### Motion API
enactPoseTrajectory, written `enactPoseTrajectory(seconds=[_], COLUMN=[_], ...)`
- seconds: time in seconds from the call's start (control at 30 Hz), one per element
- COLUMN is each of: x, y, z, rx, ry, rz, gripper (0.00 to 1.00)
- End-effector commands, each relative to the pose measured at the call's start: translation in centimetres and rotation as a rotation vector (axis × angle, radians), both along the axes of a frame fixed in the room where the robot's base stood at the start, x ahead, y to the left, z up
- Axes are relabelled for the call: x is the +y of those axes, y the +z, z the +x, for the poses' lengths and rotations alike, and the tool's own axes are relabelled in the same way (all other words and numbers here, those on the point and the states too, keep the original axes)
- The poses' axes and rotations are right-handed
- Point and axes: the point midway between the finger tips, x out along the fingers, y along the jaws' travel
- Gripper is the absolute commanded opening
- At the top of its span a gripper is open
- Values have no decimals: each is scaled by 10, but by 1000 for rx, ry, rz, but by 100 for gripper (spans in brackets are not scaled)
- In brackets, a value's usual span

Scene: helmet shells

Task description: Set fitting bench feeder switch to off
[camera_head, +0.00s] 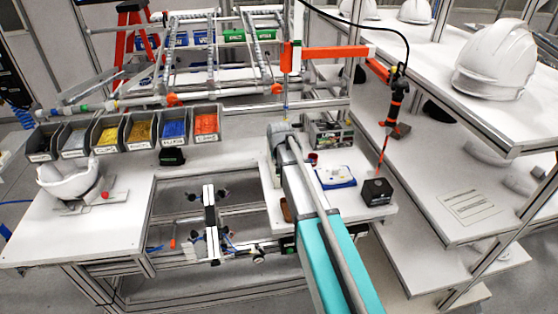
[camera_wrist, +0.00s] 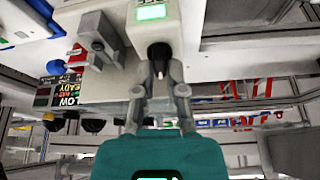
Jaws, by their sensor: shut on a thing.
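A pale feeder box (camera_wrist: 115,62) with a lit green display (camera_wrist: 151,12) fills the upper middle of the wrist view. A dark switch knob (camera_wrist: 159,51) projects from its face below the display. My gripper (camera_wrist: 160,74) is shut on this knob, with one grey fingertip on each side. The fingers partly cover the knob, and I cannot tell which position it is set to. In the head view my teal and grey arm reaches over the bench (camera_head: 105,222). There the arm hides the gripper tips and the switch.
Several part bins (camera_head: 140,130) stand along the bench's back left. A white helmet shell (camera_head: 68,180) sits at the left. A black box (camera_head: 377,190) stands right of my arm, below an orange hanging tool (camera_head: 397,100). Shelves with a white helmet (camera_head: 492,62) flank the right.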

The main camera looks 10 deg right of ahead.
Motion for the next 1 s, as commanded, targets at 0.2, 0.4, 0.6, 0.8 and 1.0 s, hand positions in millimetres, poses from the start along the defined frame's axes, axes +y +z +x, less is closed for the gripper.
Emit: enactPoseTrajectory(seconds=[0.2, 0.4, 0.6, 0.8, 1.0], x=[1, 2, 2, 3, 3], y=[0, 0, 0, 0, 0], z=[0, 1, 2, 2, 3], rx=[1, 0, 0, 1, 1], ry=[-149, -328, -516, -706, -896], rz=[-2, -2, -2, -3, -2], gripper=[0, 0, 0, 0, 0])
